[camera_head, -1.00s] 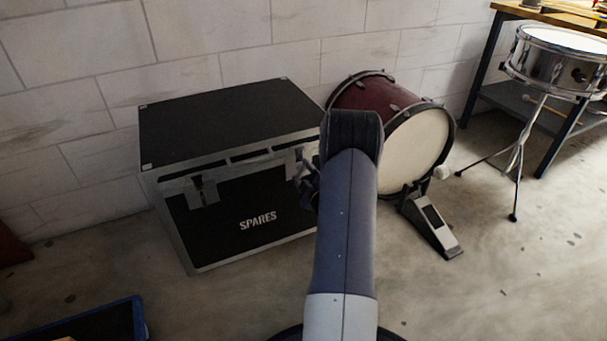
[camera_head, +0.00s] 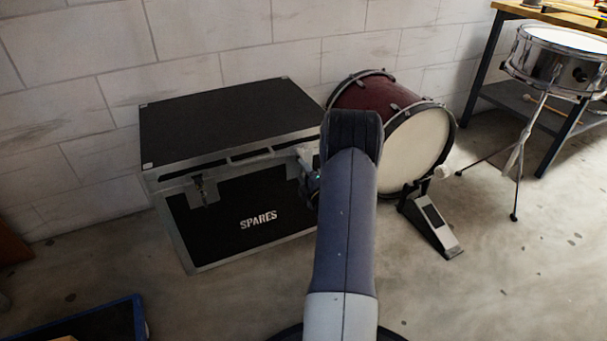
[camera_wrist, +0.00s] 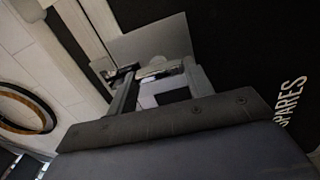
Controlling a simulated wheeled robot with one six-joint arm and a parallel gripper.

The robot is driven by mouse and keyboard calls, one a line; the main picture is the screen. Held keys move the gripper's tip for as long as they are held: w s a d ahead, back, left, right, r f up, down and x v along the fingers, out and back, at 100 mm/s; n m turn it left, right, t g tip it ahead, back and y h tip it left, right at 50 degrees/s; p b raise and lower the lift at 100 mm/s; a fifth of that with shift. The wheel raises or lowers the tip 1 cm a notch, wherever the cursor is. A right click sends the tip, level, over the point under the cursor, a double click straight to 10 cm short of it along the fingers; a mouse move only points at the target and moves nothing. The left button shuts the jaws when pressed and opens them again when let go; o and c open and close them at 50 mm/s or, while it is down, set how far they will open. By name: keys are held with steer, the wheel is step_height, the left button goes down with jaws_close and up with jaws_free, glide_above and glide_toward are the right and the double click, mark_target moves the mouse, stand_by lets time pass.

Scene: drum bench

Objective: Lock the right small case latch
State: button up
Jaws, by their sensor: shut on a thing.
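The black case (camera_head: 240,110) marked SPARES stands against the wall with its lid down. Its right small case latch (camera_wrist: 158,70) is a metal piece on a grey plate on the case front, seen in the wrist view. My gripper (camera_wrist: 157,82) is shut on this latch, with one finger on each side of it. In the head view my arm hides most of the gripper (camera_head: 314,183) and the latch; only part of the latch plate (camera_head: 297,165) shows. The left latch (camera_head: 203,188) hangs on its plate at the case front.
A dark red bass drum (camera_head: 418,150) with a pedal (camera_head: 433,228) stands just right of the case. A snare drum (camera_head: 556,65) on a stand and a workbench (camera_head: 480,60) are farther right. A blue-edged tray (camera_head: 138,318) lies at front left. The floor between is clear.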

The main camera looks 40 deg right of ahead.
steer(key=o, duration=1)
steer(key=p+v, duration=0.2)
steer(key=v, duration=0.8)
steer(key=shift+s+a+p, duration=0.2)
steer(key=shift+s+p, duration=0.15)
steer(key=b+x, duration=0.2)
steer(key=x, duration=0.8)
steer(key=shift+w+d+b, duration=0.15)
steer(key=shift+w+b, duration=0.15)
steer(key=shift+b, duration=0.1)
steer(key=shift+m, duration=0.3)
